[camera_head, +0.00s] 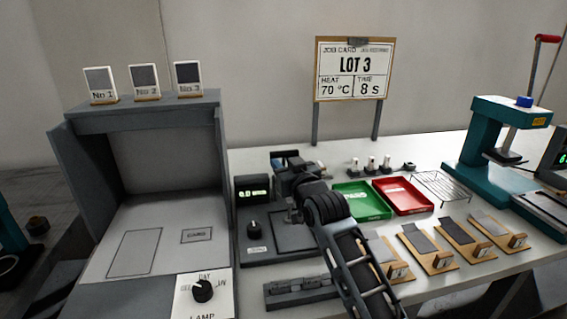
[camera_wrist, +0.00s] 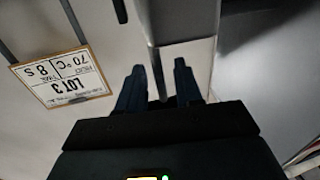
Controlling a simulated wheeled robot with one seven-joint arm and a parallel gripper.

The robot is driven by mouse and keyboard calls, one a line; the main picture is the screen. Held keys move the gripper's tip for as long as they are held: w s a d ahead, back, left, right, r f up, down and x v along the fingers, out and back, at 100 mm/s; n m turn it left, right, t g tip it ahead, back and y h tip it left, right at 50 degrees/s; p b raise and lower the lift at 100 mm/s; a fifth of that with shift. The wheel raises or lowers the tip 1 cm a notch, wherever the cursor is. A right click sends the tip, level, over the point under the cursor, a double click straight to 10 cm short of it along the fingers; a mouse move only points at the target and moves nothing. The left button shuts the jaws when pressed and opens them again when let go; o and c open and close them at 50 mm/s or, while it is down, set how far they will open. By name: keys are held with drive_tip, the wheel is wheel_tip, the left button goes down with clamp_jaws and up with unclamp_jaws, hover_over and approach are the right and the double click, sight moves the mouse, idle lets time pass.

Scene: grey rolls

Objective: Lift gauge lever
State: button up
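The gauge (camera_head: 252,190) stands on the table right of the grey booth, with a green-lit readout, a knob and a flat dark base. Its lever cannot be made out; my arm and gripper cover that part of the gauge. My gripper (camera_head: 287,158) is above and behind the gauge base in the head view. No lever shows clearly between the fingers, and contact with the gauge cannot be told.
The booth (camera_head: 82,175) rises close on the left. A green tray (camera_head: 362,203) and red tray (camera_head: 403,196) lie right of my arm, with a wire rack (camera_head: 440,186) and several sample boards (camera_head: 427,250). The job card (camera_head: 353,70) stands behind; a teal press (camera_head: 482,150) is far right.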

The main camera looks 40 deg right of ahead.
drive_tip(key=shift+w, duration=0.15)
drive_tip(key=shift+c, duration=0.4)
clamp_jaws()
